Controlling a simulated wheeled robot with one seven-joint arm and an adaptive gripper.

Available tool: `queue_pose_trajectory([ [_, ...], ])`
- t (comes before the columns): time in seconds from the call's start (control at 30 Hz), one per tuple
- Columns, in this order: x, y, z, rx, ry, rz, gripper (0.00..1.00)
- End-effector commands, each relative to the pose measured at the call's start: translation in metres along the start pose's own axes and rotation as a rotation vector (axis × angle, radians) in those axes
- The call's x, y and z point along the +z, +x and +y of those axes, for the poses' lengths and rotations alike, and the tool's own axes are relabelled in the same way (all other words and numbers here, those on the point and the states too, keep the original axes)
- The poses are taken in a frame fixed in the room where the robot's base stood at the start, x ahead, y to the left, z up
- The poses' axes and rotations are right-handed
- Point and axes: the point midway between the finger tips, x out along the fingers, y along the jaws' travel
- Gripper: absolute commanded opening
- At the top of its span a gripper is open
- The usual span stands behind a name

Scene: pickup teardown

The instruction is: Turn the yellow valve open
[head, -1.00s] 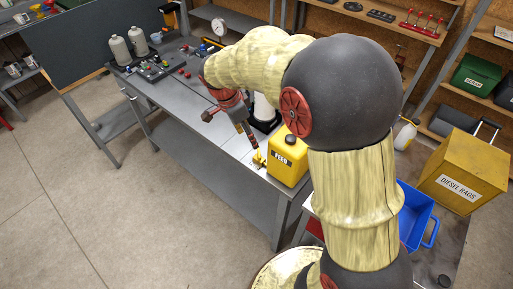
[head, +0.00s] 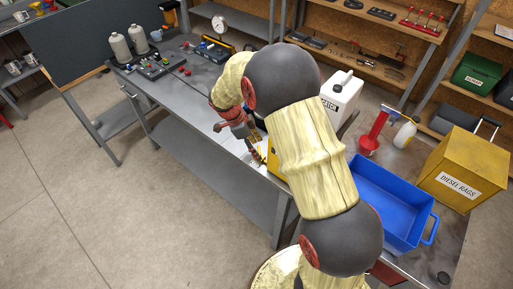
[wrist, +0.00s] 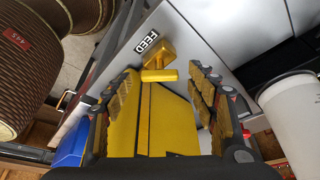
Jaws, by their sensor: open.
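The yellow valve (wrist: 158,55) shows in the wrist view near a black FEED label on a grey surface. Its short bar handle (wrist: 160,75) lies crosswise in the picture. My gripper (wrist: 163,73) is open, with one finger on each side of the handle and a gap to each. I cannot tell how far beyond the fingertips the valve lies. In the head view my gripper (head: 254,154) is low over the bench's front edge, and my arm hides most of the valve there. A yellow container (head: 272,153) is mostly hidden behind my arm.
The grey bench (head: 185,100) holds a white jug (head: 341,92), a red stand (head: 374,132) and a white bottle (head: 405,134). A blue crate (head: 428,200) and a yellow DIESEL RAGS box (head: 468,165) are at right. The floor in front is clear.

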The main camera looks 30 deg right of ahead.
Motion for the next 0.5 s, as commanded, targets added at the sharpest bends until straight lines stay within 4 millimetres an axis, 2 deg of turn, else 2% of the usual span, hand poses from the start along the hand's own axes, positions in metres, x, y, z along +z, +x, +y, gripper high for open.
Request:
queue_pose_trajectory([
  [0.33, -0.0001, 0.0051, 0.0002, 0.0, 0.0, 0.0, 0.58],
  [0.5, 0.0, 0.0051, 0.0002, 0.0, -0.001, 0.0, 0.48],
])
